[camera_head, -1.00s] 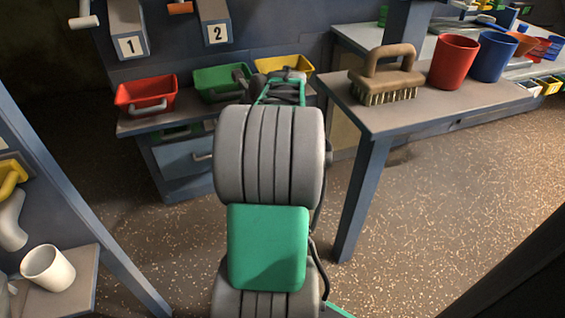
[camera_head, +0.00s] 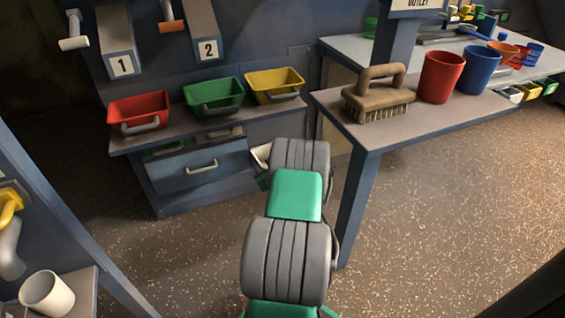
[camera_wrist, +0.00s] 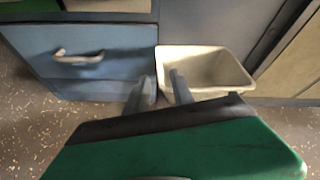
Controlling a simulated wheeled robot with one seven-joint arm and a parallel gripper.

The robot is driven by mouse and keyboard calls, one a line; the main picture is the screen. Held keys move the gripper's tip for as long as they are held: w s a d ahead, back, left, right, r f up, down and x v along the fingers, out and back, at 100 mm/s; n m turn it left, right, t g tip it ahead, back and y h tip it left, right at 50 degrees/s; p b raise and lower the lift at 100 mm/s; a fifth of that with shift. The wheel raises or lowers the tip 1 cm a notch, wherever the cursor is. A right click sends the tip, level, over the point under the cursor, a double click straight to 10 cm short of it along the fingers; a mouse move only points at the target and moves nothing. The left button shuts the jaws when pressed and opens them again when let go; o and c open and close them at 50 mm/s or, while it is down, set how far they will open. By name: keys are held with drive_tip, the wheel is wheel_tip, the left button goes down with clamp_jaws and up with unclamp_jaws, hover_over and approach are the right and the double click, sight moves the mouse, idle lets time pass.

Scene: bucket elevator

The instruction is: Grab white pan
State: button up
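The white pan (camera_wrist: 205,62) is an open tub with slanted walls, in the middle right of the wrist view, beside the blue drawer cabinet. In the head view only a bit of the white pan (camera_head: 261,154) shows, left of my arm, which hides the rest. My gripper (camera_wrist: 160,92) is at the pan's left side in the wrist view. Its two fingers are apart. The right finger overlaps the pan's near left corner and the left finger is outside it. I cannot tell whether either touches. My gripper is hidden in the head view.
Red (camera_head: 139,111), green (camera_head: 214,96) and yellow (camera_head: 274,85) bins stand on the bench above the drawer (camera_head: 198,168). A table (camera_head: 400,122) with a brush (camera_head: 378,98), a red cup (camera_head: 441,76) and a blue cup (camera_head: 478,70) is at right. The right floor is open.

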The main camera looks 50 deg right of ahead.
drive_tip(key=b+x, duration=0.3)
drive_tip(key=x, duration=0.2)
drive_tip(key=shift+w+d+f+b, duration=0.2)
drive_tip(key=shift+f+b, duration=0.05)
drive_tip(key=shift+b, duration=0.05)
drive_tip(key=shift+w+d, duration=0.1)
drive_tip(key=shift+w, duration=0.1)
drive_tip(key=shift+r, duration=0.15)
clamp_jaws()
idle(0.7)
